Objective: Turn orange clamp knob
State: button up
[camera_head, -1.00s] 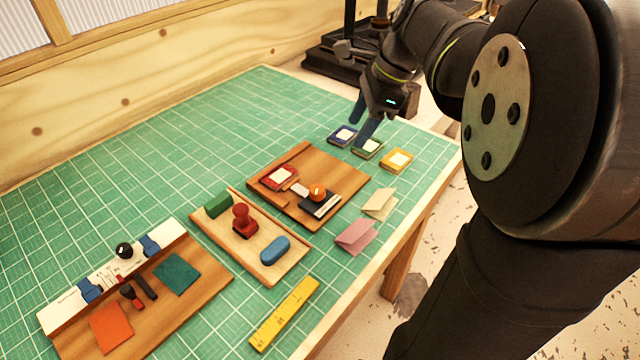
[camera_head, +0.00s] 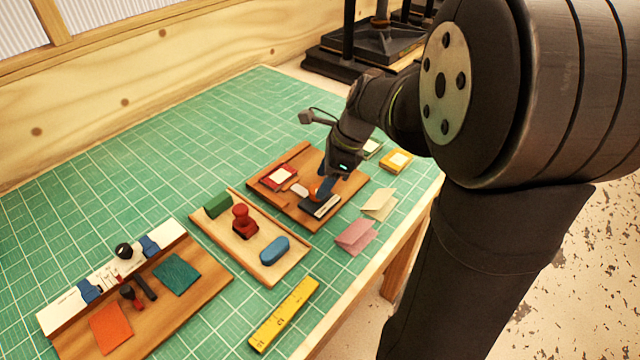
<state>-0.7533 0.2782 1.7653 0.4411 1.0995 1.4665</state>
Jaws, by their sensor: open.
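The orange clamp knob (camera_head: 312,192) sits on a dark clamp with a pale strip (camera_head: 322,206), on the brown wooden board (camera_head: 343,203) near the table's right side. Only a small orange part of the knob shows; my gripper hides the rest. My gripper (camera_head: 325,188) is open, with its blue fingers pointing down at the knob. I cannot tell whether the fingers touch the knob or stand on both sides of it. A small red book (camera_head: 279,177) lies on the same board, with a pale piece (camera_head: 299,190) between it and the knob.
A tray with a red stamp (camera_head: 243,222), green block and blue eraser is to the left. Folded pink (camera_head: 356,236) and cream cards lie to the right. Yellow (camera_head: 396,160) and green books lie behind. A yellow ruler (camera_head: 284,314) is in front. The mat's back left is clear.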

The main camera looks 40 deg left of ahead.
jog(key=shift+x, duration=1.4)
jog(key=c, duration=1)
